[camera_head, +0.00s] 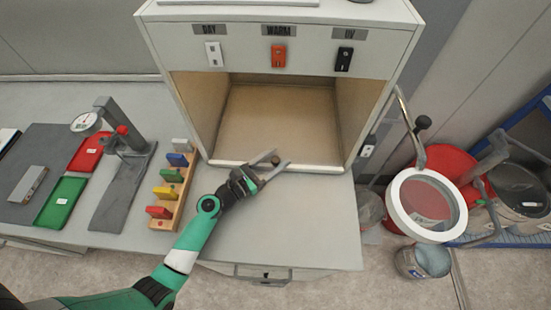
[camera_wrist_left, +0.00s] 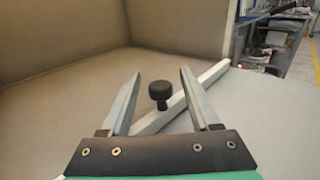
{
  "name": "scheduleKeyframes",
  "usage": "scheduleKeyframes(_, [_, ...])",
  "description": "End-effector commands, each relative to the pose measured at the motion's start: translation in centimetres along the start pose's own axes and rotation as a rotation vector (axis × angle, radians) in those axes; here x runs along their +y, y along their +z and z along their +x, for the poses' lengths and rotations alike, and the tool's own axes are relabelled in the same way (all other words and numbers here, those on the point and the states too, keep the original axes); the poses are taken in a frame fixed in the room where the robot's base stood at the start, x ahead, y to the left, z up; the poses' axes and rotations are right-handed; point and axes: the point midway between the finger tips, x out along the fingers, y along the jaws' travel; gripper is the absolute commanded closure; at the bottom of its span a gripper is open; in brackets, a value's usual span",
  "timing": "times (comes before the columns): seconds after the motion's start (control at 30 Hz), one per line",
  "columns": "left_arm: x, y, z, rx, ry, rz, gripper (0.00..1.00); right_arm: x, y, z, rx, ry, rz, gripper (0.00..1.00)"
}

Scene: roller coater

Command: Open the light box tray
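The light box (camera_head: 190,110) stands on the bench with its front open. Its tray (camera_head: 270,124) lies as the floor inside, with a pale front edge along the opening that also shows in the left wrist view (camera_wrist_left: 212,73). A small black knob (camera_wrist_left: 158,93) stands at that front edge; it is also in the head view (camera_head: 276,160). My left gripper (camera_head: 275,158) is open, its two fingers either side of the knob, with visible gaps to it in the left wrist view (camera_wrist_left: 158,88). My right gripper is not in view.
DAY, WARM and UV switches (camera_head: 278,53) sit above the opening. A wooden rack of coloured blocks (camera_head: 172,190) stands left of my arm, beside a grey stand (camera_head: 122,175). A ring magnifier (camera_head: 397,205) and buckets are at the right.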

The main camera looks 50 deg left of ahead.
Motion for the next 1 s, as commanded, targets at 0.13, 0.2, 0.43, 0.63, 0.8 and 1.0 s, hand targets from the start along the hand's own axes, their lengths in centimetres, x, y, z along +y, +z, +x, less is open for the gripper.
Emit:
scheduleKeyframes(0.13, [0.00, 0.00, -0.02, 0.000, 0.000, 0.000, 0.64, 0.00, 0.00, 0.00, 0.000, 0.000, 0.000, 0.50])
scheduleKeyframes(0.2, [0.00, 0.00, -0.03, 0.000, 0.000, 0.000, 0.77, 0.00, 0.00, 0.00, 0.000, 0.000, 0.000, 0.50])
scheduleKeyframes(0.43, [0.00, 0.00, -0.04, 0.000, 0.000, 0.000, 1.00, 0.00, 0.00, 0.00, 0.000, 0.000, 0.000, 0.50])
scheduleKeyframes(0.63, [0.00, 0.00, -0.04, 0.000, 0.000, 0.000, 1.00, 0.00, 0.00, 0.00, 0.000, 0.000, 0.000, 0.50])
scheduleKeyframes(0.8, [0.01, 0.00, -0.04, 0.000, 0.000, 0.000, 1.00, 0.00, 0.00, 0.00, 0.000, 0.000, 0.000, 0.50])
scheduleKeyframes(1.0, [0.01, 0.00, -0.04, 0.000, 0.000, 0.000, 1.00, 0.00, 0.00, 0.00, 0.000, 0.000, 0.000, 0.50])
